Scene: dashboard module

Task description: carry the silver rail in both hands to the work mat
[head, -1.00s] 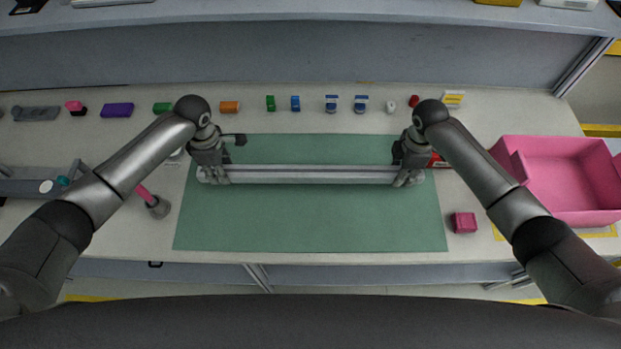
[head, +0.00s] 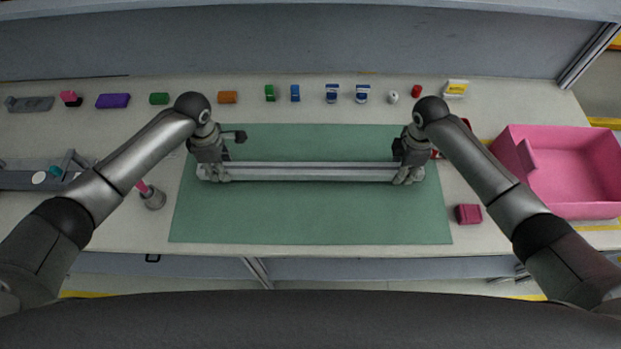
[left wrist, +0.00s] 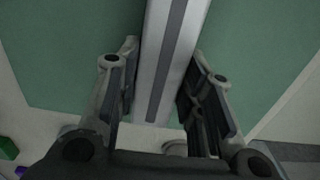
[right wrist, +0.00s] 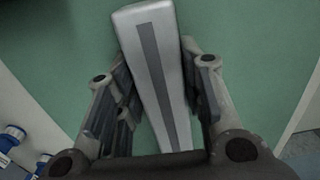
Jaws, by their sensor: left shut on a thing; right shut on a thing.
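The silver rail (head: 310,173) is long and straight with a darker groove, and lies level across the picture over the green work mat (head: 310,220). My left gripper (head: 213,173) is shut on the rail near its left end. My right gripper (head: 408,174) is shut on it near its right end. In the left wrist view the rail (left wrist: 170,60) passes between the fingers. In the right wrist view one rail end (right wrist: 150,50) sticks out past the fingers. I cannot tell whether the rail touches the mat or hangs just above it.
A pink bin (head: 575,175) stands at the right, with a pink cube (head: 468,214) beside the mat. Several small coloured items, such as an orange block (head: 228,97), line the back. A grey holder (head: 152,198) stands left of the mat. The mat's front is clear.

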